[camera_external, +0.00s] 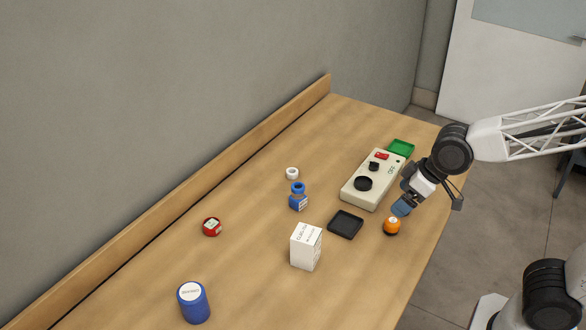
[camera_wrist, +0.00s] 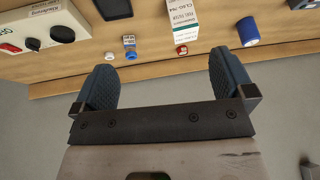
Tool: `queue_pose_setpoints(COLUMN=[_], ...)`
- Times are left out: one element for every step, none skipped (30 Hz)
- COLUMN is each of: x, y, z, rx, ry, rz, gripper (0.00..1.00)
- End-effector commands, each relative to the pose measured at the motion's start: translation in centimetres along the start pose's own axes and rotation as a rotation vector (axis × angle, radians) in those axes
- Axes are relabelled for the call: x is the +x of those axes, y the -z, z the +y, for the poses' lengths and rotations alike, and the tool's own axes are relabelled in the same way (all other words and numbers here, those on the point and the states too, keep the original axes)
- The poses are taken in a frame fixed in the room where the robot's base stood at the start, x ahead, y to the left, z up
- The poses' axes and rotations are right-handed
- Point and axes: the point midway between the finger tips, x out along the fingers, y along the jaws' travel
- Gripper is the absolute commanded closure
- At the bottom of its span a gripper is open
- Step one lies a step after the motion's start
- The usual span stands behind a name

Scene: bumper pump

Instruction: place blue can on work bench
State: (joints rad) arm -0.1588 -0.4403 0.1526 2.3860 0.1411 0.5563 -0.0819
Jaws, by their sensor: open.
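The blue can (camera_external: 193,302) with a white top label stands upright at the near left end of the work bench (camera_external: 150,270). It also shows in the wrist view (camera_wrist: 247,32) at the upper right, beyond my fingers and apart from them. My gripper (camera_external: 402,207) is at the right edge of the bench, beside an orange ball, far from the can. In the wrist view my gripper (camera_wrist: 163,88) has its two dark blue fingers wide apart with nothing between them.
A white box (camera_external: 306,247), black tray (camera_external: 345,224), orange ball (camera_external: 392,225), beige control box (camera_external: 372,180), green tray (camera_external: 400,148), blue bottle (camera_external: 298,198), white ring (camera_external: 292,173) and red item (camera_external: 212,227) stand on the bench. The bench is clear between the blue can and white box.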

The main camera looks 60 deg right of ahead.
Motion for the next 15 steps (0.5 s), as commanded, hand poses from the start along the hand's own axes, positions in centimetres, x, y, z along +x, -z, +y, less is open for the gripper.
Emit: queue_pose_setpoints(x=[-1.2,-1.8,-2.5,-3.1,-3.6,-4.3,-4.8,-5.3,-5.8,-6.2,-6.5,-6.9,-7.2,-7.5,-7.7], y=[-1.5,-2.4,-3.6,-4.6,-5.5,-6.7,-7.6,-8.4,-9.5,-10.2,-10.9,-11.7,-12.2,-12.7,-13.2], z=[1.0,1.5,2.2,2.6,3.1,3.6,4.0,4.4,4.8,5.1,5.3,5.6,5.8,5.9,6.1], rx=[0.014,0.022,0.034,0.041,0.05,0.062,0.07,0.079,0.089,0.096,0.103,0.113,0.118,0.123,0.128], ry=[-0.016,-0.024,-0.036,-0.046,-0.055,-0.067,-0.077,-0.085,-0.096,-0.105,-0.112,-0.12,-0.126,-0.131,-0.137], rz=[-0.022,-0.039,-0.061,-0.078,-0.095,-0.116,-0.132,-0.146,-0.166,-0.179,-0.19,-0.206,-0.215,-0.222,-0.231], gripper=[0.0,0.0,0.0,0.0,0.0,0.0,0.0,0.0,0.0,0.0,0.0,0.0,0.0,0.0,0.0])
